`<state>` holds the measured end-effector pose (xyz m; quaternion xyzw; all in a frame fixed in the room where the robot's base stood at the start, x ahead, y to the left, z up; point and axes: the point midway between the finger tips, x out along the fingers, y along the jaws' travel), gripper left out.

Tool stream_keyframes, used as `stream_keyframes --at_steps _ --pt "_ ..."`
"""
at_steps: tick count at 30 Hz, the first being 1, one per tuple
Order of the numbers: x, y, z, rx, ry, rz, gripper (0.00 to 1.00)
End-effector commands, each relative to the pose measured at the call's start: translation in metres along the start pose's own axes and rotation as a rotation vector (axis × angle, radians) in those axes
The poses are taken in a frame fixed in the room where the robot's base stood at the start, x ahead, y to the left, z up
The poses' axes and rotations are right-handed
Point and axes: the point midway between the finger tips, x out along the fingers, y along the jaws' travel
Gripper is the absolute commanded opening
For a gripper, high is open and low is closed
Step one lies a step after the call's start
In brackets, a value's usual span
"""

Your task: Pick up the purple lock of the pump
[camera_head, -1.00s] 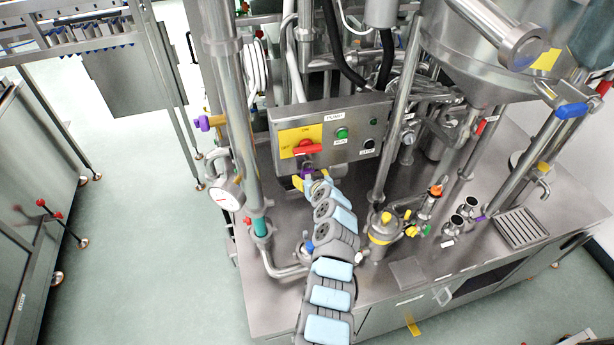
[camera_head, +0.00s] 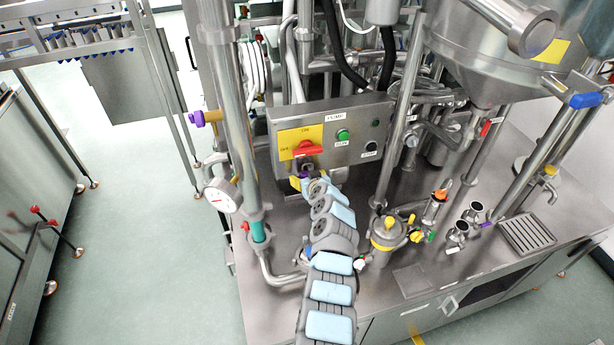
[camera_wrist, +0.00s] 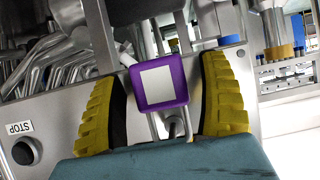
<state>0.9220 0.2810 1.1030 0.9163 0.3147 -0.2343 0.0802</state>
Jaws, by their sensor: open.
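The purple lock (camera_wrist: 158,87) is a purple square-faced block with a pale label, on a metal shackle. It shows in the middle of the wrist view, in front of the pump's control box. My gripper (camera_wrist: 162,95) is open, with one yellow ribbed finger on each side of the lock and a gap on both sides. In the head view a small bit of purple, the lock (camera_head: 306,171), shows just below the red switch handle (camera_head: 307,148) on its yellow plate. My gripper (camera_head: 306,183) is there too, mostly hidden by my own wrist.
The grey control box (camera_head: 335,133) carries a green button and a black stop button. A yellow-banded canister (camera_head: 386,234) stands on the steel table to the right of my arm.

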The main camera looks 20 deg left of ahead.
Motion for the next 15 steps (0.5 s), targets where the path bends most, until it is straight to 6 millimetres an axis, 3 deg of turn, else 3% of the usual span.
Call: stream_keyframes --at_steps 2,9,15 --pt "-0.0001 0.0001 -0.0001 0.0 0.0 0.0 0.75" --pt "-0.0001 0.0001 -0.0002 0.0 0.0 0.0 0.08" --pt "-0.0003 0.0001 -0.0005 0.0 0.001 0.0 0.08"
